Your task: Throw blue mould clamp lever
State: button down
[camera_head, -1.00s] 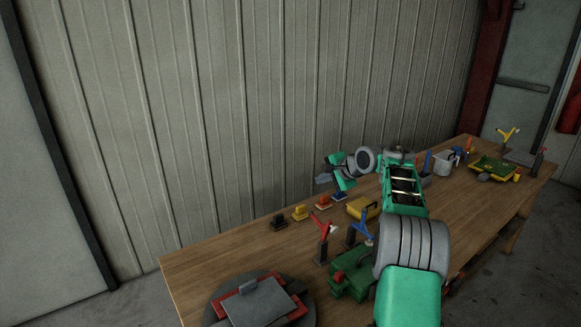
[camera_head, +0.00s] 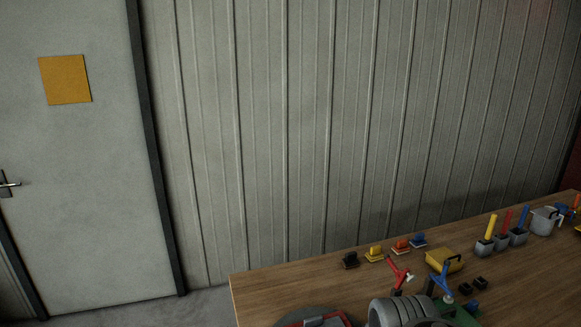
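The blue mould clamp lever (camera_head: 441,277) stands on the wooden bench at the lower right of the head view. My gripper is out of the picture.
The bench (camera_head: 300,283) holds a row of small coloured blocks (camera_head: 375,254), a yellow box (camera_head: 443,261), and grey cups with coloured handles (camera_head: 501,240). A grey jug (camera_head: 544,220) stands at right. A green device (camera_head: 460,316) is in front. The bench's left end is mostly clear.

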aim_at(441, 280)
jog(key=z, duration=0.05)
jog(key=k, duration=0.5)
jog(key=z, duration=1.5)
jog(key=i, duration=0.7)
jog(key=u, duration=2.05)
